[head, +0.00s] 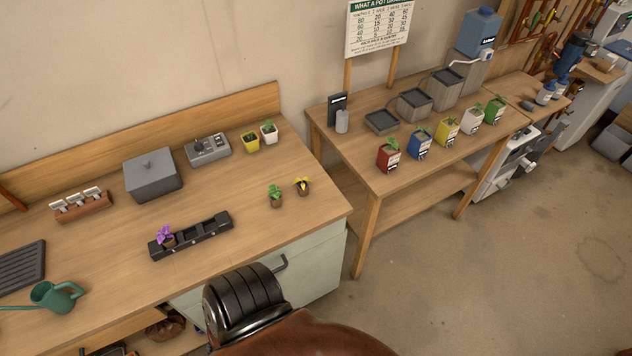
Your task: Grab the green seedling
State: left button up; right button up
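A small seedling with plain green leaves (275,195) stands upright in a brown pot on the wooden bench, right of the black tray. A similar brown pot with a yellow bloom (303,186) stands just to its right, apart from it. A purple-flowered plant (165,237) sits at the left end of the long black tray (207,229); the tray's other slots look empty. On the right table, a green carton (494,110) with leaves on top stands at the far end of a row of cartons. Neither gripper is in view.
A grey lidded box (152,176), a grey control box (208,149), yellow and white pots (250,143) and a green watering can (54,297) stand on the bench. A dark ribbed object (241,307) covers part of the bench front. The bench around the seedling is clear.

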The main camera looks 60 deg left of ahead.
aim_at(275, 195)
jog(key=i, duration=0.35)
jog(key=u, duration=2.8)
